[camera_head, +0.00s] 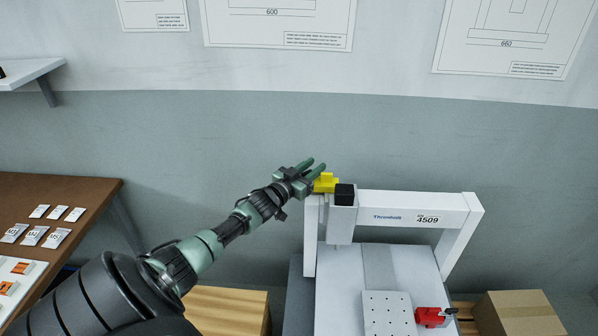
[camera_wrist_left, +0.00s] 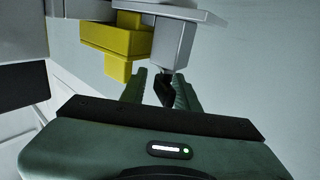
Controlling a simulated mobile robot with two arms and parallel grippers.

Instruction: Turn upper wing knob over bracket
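A small black piece, apparently the wing knob (camera_wrist_left: 165,90), hangs below a grey block (camera_wrist_left: 172,42) in the left wrist view. My left gripper (camera_wrist_left: 160,90) has its two green fingers apart, one on each side of the black piece. A gap shows at the left finger; whether the right finger touches it I cannot tell. A yellow block (camera_wrist_left: 128,42) sits beside the grey block. In the head view my left gripper (camera_head: 315,169) is at the upper left corner of the white gantry (camera_head: 385,205), beside the yellow part (camera_head: 326,183); the knob is hidden there.
A black block (camera_head: 344,194) caps the gantry carriage. A perforated plate (camera_head: 386,312) and a red clamp (camera_head: 430,317) lie on the machine bed below. A brown table (camera_head: 90,190) with labelled packets stands left, and a cardboard box (camera_head: 518,312) right. The wall is close behind.

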